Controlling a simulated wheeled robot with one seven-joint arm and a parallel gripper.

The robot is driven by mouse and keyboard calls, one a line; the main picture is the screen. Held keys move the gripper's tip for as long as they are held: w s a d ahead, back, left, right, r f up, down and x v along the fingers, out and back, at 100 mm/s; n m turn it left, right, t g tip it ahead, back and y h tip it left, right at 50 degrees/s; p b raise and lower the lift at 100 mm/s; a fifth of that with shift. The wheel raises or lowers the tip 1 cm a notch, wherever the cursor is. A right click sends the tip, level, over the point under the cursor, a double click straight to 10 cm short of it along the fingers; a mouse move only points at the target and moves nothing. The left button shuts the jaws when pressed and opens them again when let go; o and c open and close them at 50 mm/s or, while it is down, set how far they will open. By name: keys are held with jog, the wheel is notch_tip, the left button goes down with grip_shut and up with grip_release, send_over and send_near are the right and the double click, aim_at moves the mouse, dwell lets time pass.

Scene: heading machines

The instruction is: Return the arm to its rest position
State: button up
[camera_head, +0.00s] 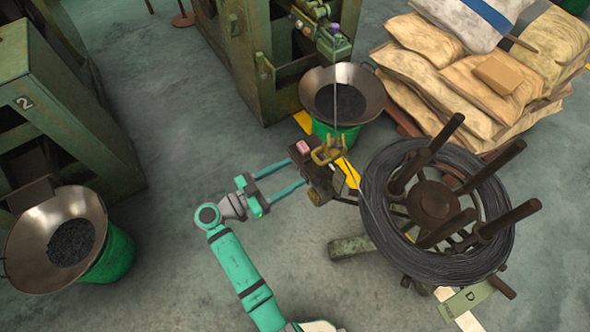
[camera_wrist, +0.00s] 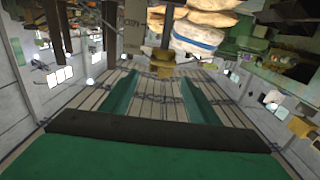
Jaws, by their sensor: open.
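My gripper (camera_head: 286,181) is at the end of my teal arm in the middle of the head view. Its two long teal fingers are parallel and spread apart, with nothing visible between them. The fingers point right, towards a dark bracket (camera_head: 318,178) with a pink block (camera_head: 303,147) and a brass-coloured part (camera_head: 327,152) on it. The fingertips are close to the bracket; whether they touch it I cannot tell. In the wrist view the open fingers (camera_wrist: 160,85) frame a view of the ceiling, and the room appears upside down.
A coil of dark wire (camera_head: 375,205) on a spool stand is right of the bracket. A metal bowl (camera_head: 364,85) is behind it, beside a green machine (camera_head: 260,60). Sacks (camera_head: 425,90) are stacked at the back right. Another bowl (camera_head: 35,225) stands left. Floor (camera_head: 160,240) left of my arm is clear.

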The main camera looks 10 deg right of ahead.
dwell(0.5)
jog(key=s+d+f+n+t+y, duration=0.1)
jog(key=s+f+n+y, duration=0.35)
jog(key=f, duration=0.35)
jog(key=s+f+n+t+y, duration=0.1)
jog(key=s+f+n+y, duration=0.35)
jog(key=f, duration=0.35)
jog(key=s+a+f+n+t+y, duration=0.1)
jog(key=s+a+n+y, duration=0.2)
jog(key=s, duration=0.5)
jog(key=s+a+r+t+y, duration=0.1)
jog(key=s+r+t+y, duration=0.1)
jog(key=s+r, duration=0.5)
jog(key=s+a+r+n+t+y, duration=0.1)
jog(key=s+r, duration=0.5)
jog(key=r, duration=0.8)
jog(key=shift+s+t+y, duration=0.4)
jog(key=shift+t+y, duration=0.3)
jog(key=shift+t, duration=0.3)
jog(key=shift+r, duration=0.1)
